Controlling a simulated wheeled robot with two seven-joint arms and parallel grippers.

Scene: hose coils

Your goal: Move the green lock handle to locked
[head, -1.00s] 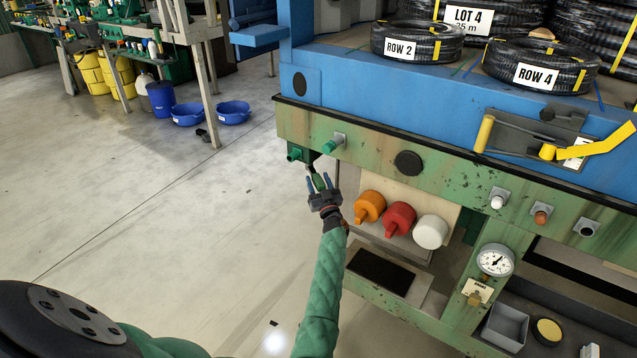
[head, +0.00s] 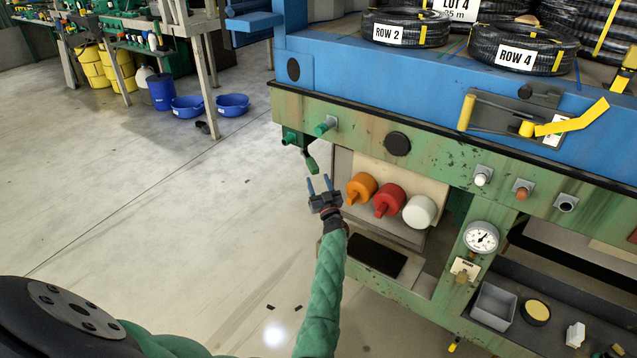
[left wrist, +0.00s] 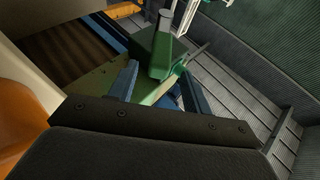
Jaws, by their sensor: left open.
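The green lock handle (head: 311,163) hangs down from a green housing (head: 291,139) at the left end of the bench's green front rail. My left gripper (head: 320,181) is open and empty, with its two blue fingers pointing up. In the head view its fingertips are just below and right of the handle's lower end, with a small gap in the picture. In the left wrist view, green parts (left wrist: 158,55) show beyond and between the open fingers (left wrist: 160,88). How far away they are in depth I cannot tell. My right gripper is not in view.
A green knob (head: 325,125) sticks out of the rail right of the housing. Orange (head: 361,188), red (head: 389,200) and white (head: 419,211) round caps sit close to the right of my gripper. The floor (head: 180,220) left of the bench is clear.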

